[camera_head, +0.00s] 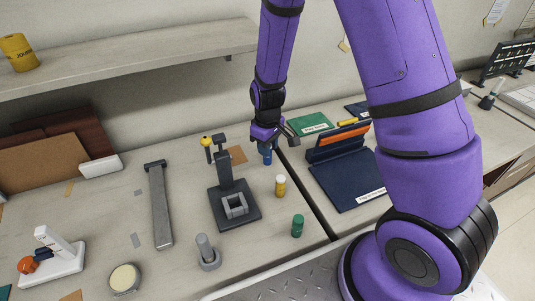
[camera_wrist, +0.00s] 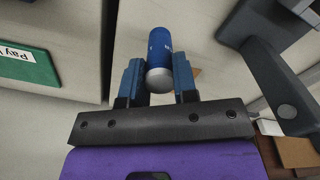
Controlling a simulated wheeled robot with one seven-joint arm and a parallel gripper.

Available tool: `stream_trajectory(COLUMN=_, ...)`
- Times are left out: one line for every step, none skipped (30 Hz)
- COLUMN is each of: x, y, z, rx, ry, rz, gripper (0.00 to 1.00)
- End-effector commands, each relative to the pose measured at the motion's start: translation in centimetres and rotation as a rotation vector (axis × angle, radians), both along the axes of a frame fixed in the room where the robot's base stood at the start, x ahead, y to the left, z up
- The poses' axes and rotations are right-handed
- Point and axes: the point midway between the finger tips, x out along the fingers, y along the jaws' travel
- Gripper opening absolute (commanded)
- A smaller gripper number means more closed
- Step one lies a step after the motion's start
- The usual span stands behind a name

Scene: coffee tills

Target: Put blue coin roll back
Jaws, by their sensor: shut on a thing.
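The blue coin roll (camera_head: 267,157) is upright at the lower end of my gripper (camera_head: 271,145), right of the dark grey stand in the head view. In the wrist view the blue roll (camera_wrist: 160,56), with a pale end, is between the two blue fingers of my gripper (camera_wrist: 159,75), which is shut on it. I cannot tell whether the roll touches the counter. A yellow roll with a white top (camera_head: 280,186) and a green roll (camera_head: 297,226) stand upright on the counter, nearer the front.
The dark grey stand (camera_head: 228,180) with a yellow-knobbed lever is close left of my gripper; it also shows in the wrist view (camera_wrist: 270,62). A navy folder (camera_head: 345,178) and green folder (camera_head: 311,124) lie to the right. A grey post (camera_head: 206,252) stands in front.

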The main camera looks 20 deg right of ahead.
Motion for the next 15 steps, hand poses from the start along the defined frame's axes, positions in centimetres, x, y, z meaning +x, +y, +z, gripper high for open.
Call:
stream_trajectory(x=-0.1, y=-0.1, z=-0.8, rx=-0.001, ry=0.004, rz=-0.001, gripper=0.0)
stream_trajectory(x=-0.1, y=-0.1, z=-1.2, rx=-0.002, ry=0.005, rz=-0.001, gripper=0.0)
stream_trajectory(x=-0.1, y=-0.1, z=-1.7, rx=-0.001, ry=0.004, rz=-0.002, gripper=0.0)
stream_trajectory(x=-0.1, y=-0.1, z=-2.2, rx=-0.001, ry=0.004, rz=-0.002, gripper=0.0)
stream_trajectory(x=-0.1, y=0.0, z=-2.5, rx=0.0, ry=0.004, rz=-0.002, gripper=0.0)
stream_trajectory(x=-0.1, y=0.0, z=-2.9, rx=0.0, ry=0.004, rz=-0.001, gripper=0.0)
stream_trajectory(x=0.0, y=0.0, z=-3.1, rx=0.0, ry=0.002, rz=-0.001, gripper=0.0)
stream_trajectory(x=0.0, y=0.0, z=-3.2, rx=0.0, ry=0.002, rz=-0.001, gripper=0.0)
stream_trajectory(x=0.0, y=0.0, z=-3.3, rx=-0.001, ry=0.001, rz=0.0, gripper=0.0)
stream_trajectory(x=0.0, y=0.0, z=-3.3, rx=0.0, ry=0.0, rz=0.0, gripper=0.0)
stream_trajectory(x=0.0, y=0.0, z=-3.2, rx=0.0, ry=0.0, rz=0.0, gripper=0.0)
stream_trajectory(x=0.0, y=0.0, z=-3.2, rx=0.0, ry=0.0, rz=0.0, gripper=0.0)
stream_trajectory(x=0.0, y=0.0, z=-3.2, rx=0.0, ry=0.0, rz=0.0, gripper=0.0)
stream_trajectory(x=0.0, y=0.0, z=-3.2, rx=0.0, ry=0.0, rz=0.0, gripper=0.0)
stream_trajectory(x=0.0, y=0.0, z=-3.2, rx=-0.001, ry=0.001, rz=0.0, gripper=0.0)
